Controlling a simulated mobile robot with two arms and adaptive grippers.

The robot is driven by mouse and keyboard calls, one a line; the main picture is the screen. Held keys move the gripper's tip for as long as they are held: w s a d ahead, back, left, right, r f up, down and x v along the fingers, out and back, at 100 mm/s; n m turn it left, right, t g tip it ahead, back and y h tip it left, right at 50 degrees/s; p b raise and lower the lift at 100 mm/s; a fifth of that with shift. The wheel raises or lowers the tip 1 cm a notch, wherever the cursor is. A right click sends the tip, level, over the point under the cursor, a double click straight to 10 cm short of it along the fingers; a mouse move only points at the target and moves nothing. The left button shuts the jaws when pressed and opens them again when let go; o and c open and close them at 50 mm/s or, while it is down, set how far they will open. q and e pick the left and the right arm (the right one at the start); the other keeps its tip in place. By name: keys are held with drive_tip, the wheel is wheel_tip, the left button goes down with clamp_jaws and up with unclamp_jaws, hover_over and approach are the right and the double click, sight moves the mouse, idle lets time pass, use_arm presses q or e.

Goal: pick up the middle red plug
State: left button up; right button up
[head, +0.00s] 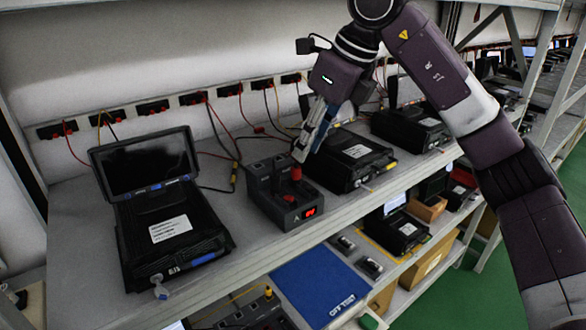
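A dark grey charging box (302,217) with a red number display stands on the bench shelf, between two black devices. One red plug (296,171) shows upright at its middle, directly below my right gripper. Another red piece (289,198) lies lower, near the front of the box. My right gripper (301,158) comes down from above, tilted, with its fingertips at or just above the upper red plug. The fingers look close together, seen edge-on; I cannot tell whether they grip the plug. My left gripper is not in view.
A black device with a raised screen (145,163) stands left of the box. Another black device (352,160) stands close on its right, under my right arm. Red and black cables hang from wall sockets (153,107) behind. A lower shelf holds a blue mat (318,284).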

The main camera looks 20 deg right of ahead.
sight(298, 167)
drive_tip(key=x, duration=0.3)
drive_tip(key=shift+a+f+p, duration=0.1)
drive_tip(key=shift+a+p, duration=0.1)
drive_tip(key=shift+p, duration=0.2)
drive_tip(key=shift+p+x, duration=0.55)
drive_tip(key=shift+x, duration=1.65)
drive_tip(key=shift+d, duration=0.2)
drive_tip(key=c, duration=0.5)
drive_tip(key=shift+s, duration=0.1)
clamp_jaws()
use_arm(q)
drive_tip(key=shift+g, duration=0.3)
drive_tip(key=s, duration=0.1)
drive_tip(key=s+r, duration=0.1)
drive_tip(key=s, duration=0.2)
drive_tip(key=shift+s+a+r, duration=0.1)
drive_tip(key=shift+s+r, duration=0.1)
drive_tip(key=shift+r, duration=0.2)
